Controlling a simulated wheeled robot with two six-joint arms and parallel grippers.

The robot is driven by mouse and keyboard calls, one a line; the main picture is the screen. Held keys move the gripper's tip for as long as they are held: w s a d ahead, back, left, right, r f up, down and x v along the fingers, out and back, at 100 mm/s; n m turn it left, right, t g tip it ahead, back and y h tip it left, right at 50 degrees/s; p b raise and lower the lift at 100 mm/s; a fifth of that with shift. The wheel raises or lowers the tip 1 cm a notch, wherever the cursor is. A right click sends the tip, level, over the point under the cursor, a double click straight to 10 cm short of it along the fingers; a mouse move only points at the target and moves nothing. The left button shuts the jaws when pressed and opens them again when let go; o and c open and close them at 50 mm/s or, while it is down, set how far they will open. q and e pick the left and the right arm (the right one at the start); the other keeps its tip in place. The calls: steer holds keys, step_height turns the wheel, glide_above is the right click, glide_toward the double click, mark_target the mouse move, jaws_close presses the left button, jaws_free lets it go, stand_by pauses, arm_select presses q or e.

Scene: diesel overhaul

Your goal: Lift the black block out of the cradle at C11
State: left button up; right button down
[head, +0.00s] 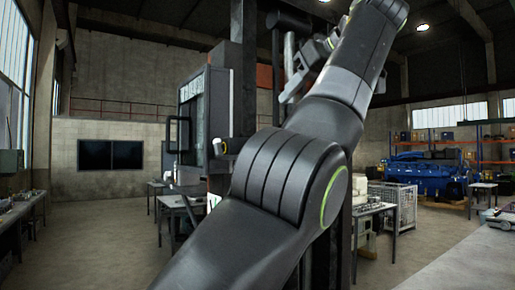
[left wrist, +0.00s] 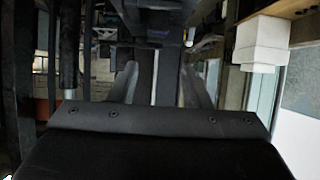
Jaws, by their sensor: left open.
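My left arm crosses the middle of the head view, and its gripper (head: 297,72) is raised high, partly behind the arm. In the left wrist view the same gripper (left wrist: 158,82) has its two fingers apart, with nothing seen held between them. I cannot pick out the black block, the cradle or a C11 mark in either view. My arm hides much of the middle of the head view. My right gripper does not show.
A dark machine cabinet (head: 206,125) stands behind my arm. Tables with parts (head: 372,208) and a wire cage (head: 402,203) stand to the right, with a blue engine (head: 428,178) behind. A white block-shaped object (left wrist: 258,42) is at upper right in the wrist view. Open floor (head: 100,235) lies left.

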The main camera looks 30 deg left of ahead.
arm_select(q)
steer(key=x, duration=1.1)
steer(key=shift+w+d+f, duration=0.1)
steer(key=shift+w+f, duration=0.05)
steer(key=shift+w, duration=0.1)
steer(key=p+x, duration=0.3)
steer(key=x, duration=0.1)
steer(key=shift+w+f+p, duration=0.15)
steer(key=shift+f+p, duration=0.05)
steer(key=shift+p, duration=0.2)
steer(key=shift+w+a+f, duration=0.1)
steer(key=shift+a+f, duration=0.15)
steer(key=shift+a, duration=0.2)
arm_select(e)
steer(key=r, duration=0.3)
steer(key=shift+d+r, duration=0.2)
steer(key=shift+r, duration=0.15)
arm_select(q)
steer(key=shift+d, duration=0.2)
steer(key=shift+c, duration=0.3)
steer(key=c, duration=0.7)
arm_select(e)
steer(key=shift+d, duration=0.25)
